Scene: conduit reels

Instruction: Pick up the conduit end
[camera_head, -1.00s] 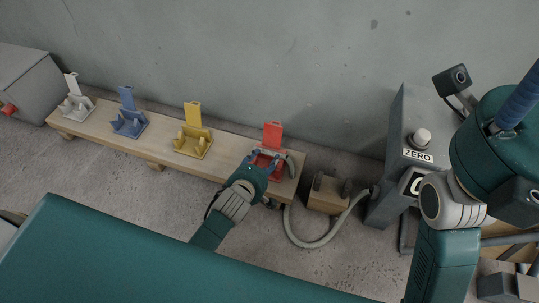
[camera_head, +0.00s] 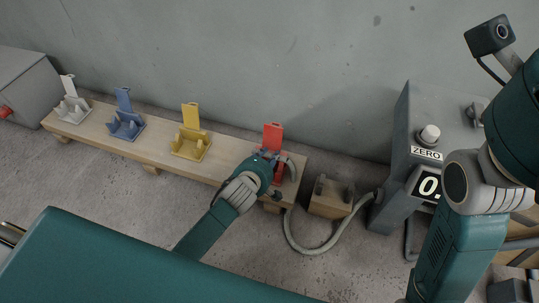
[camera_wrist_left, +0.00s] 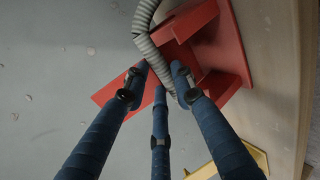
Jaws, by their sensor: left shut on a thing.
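The grey ribbed conduit (camera_wrist_left: 149,45) runs down into the space between my left gripper's blue fingers in the left wrist view. Its curved part (camera_head: 292,168) shows beside the red cradle in the head view. My left gripper (camera_head: 271,156) is at the red cradle (camera_head: 273,133), shut on the conduit end. In the left wrist view, the fingertips (camera_wrist_left: 161,76) close around the conduit, against the red cradle (camera_wrist_left: 228,50) behind. The very tip of the conduit is hidden by the fingers. My right gripper is out of view.
A wooden bench (camera_head: 166,158) also bears yellow (camera_head: 190,145), blue (camera_head: 126,125) and white (camera_head: 72,105) cradles. The hose (camera_head: 313,249) loops over the floor to a grey machine (camera_head: 398,170) at the right. A small wooden block (camera_head: 331,199) stands between them. The wall is close behind.

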